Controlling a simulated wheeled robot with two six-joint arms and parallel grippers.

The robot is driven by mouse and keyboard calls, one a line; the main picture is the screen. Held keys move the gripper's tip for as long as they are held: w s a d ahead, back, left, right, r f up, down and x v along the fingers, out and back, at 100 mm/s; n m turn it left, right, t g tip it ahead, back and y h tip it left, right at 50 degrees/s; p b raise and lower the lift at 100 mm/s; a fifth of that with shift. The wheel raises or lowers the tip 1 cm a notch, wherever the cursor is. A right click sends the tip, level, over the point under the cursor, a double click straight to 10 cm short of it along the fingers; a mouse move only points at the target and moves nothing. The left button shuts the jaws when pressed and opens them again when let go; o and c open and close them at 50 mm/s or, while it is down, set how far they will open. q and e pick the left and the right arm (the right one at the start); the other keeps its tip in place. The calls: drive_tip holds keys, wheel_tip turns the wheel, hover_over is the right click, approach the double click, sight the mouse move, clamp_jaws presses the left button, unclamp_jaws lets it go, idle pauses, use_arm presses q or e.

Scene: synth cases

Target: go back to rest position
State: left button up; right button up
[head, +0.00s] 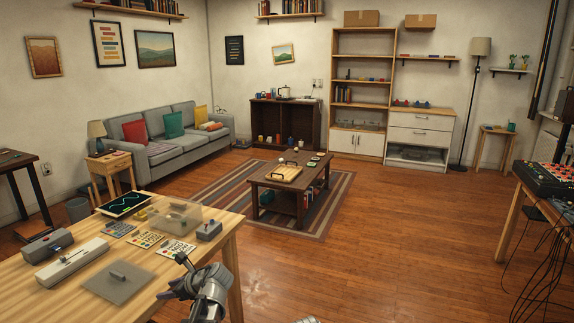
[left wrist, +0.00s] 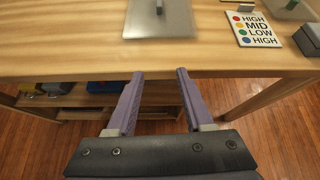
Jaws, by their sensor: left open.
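My left gripper (head: 180,274) shows in the head view at the front right edge of the wooden table (head: 222,228). In the left wrist view its two purple fingers (left wrist: 157,78) are spread apart with nothing between them. They point at the table's edge (left wrist: 60,65), with the flat grey plate (left wrist: 160,18) lying beyond their tips. My right gripper does not show in the head view; only a small grey part shows at the bottom edge.
On the table are label cards (head: 147,239), a clear box (head: 176,217), a grey box (head: 209,230) and a long pale device (head: 72,262). A shelf with items (left wrist: 60,98) is under the table. Open wooden floor (head: 360,260) lies to the right.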

use_arm(q)
drive_tip(key=s+d+f+n+g+h, duration=0.2)
drive_tip(key=s+d+f+n+h, duration=0.3)
drive_tip(key=s+d+n, duration=0.7)
drive_tip(key=s+d+f+n+g+h, duration=0.3)
drive_tip(key=s+d+f+n+h, duration=0.15)
drive_tip(key=s+d, duration=0.85)
drive_tip(key=w+d+r+n+p, duration=0.1)
drive_tip(key=d+r+p, duration=0.2)
drive_tip(key=r+p, duration=1.3)
drive_tip(key=shift+w+r+p, duration=0.15)
drive_tip(key=shift+w+p, duration=0.1)
drive_tip(key=shift+p, duration=0.35)
drive_tip(key=shift+n, duration=0.25)
